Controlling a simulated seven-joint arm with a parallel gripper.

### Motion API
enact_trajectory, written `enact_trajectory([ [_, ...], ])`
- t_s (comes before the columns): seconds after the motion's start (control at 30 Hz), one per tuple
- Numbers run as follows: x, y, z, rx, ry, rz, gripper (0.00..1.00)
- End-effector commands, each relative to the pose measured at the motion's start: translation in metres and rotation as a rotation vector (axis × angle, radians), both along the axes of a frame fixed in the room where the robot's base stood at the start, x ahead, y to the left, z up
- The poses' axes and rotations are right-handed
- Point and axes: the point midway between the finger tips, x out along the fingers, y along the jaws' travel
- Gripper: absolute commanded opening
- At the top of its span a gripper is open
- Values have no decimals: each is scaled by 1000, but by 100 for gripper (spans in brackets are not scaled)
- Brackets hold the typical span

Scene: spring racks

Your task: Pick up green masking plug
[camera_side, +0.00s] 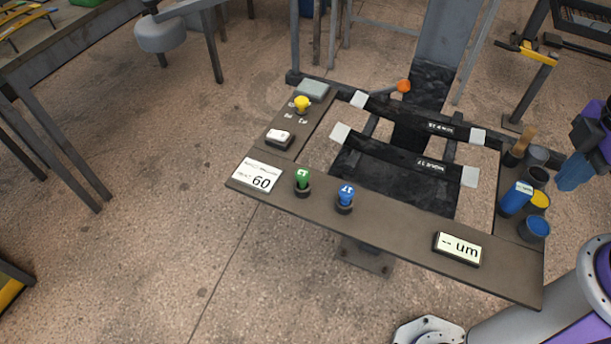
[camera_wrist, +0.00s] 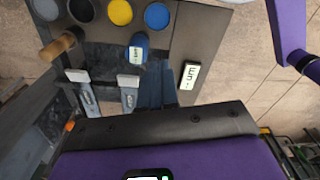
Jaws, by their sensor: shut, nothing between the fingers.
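The green masking plug (camera_side: 302,175) stands upright in a dark ring on the front part of the brown frame-shaped bench (camera_side: 395,226) in the side view. A blue plug (camera_side: 346,192) stands just to its right, and a yellow plug (camera_side: 302,103) stands behind it. My gripper (camera_side: 563,187) is at the far right of the side view, well apart from the green plug, above the cups. Its blue fingers are shut and empty. In the wrist view my gripper (camera_wrist: 157,64) points toward the bench. The green plug is not visible in the wrist view.
Several cups, including a blue cup (camera_side: 533,229) and a yellow cup (camera_side: 539,200), stand at the right with a blue bottle (camera_side: 513,199) and a wooden-handled brush (camera_side: 523,140). A display (camera_side: 457,249) sits front right. Dark racks (camera_side: 405,178) fill the middle.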

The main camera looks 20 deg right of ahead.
Motion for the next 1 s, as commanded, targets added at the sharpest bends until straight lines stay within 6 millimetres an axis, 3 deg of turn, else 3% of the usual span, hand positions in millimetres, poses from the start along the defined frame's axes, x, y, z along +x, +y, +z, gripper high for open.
enact_trajectory([
  [0.43,0,0,0,0,0,0,0],
  [0.6,0,0,0,0,0,0,55],
  [0.63,0,0,0,0,0,0,59],
  [1.0,7,8,3,-1,0,3,59],
])
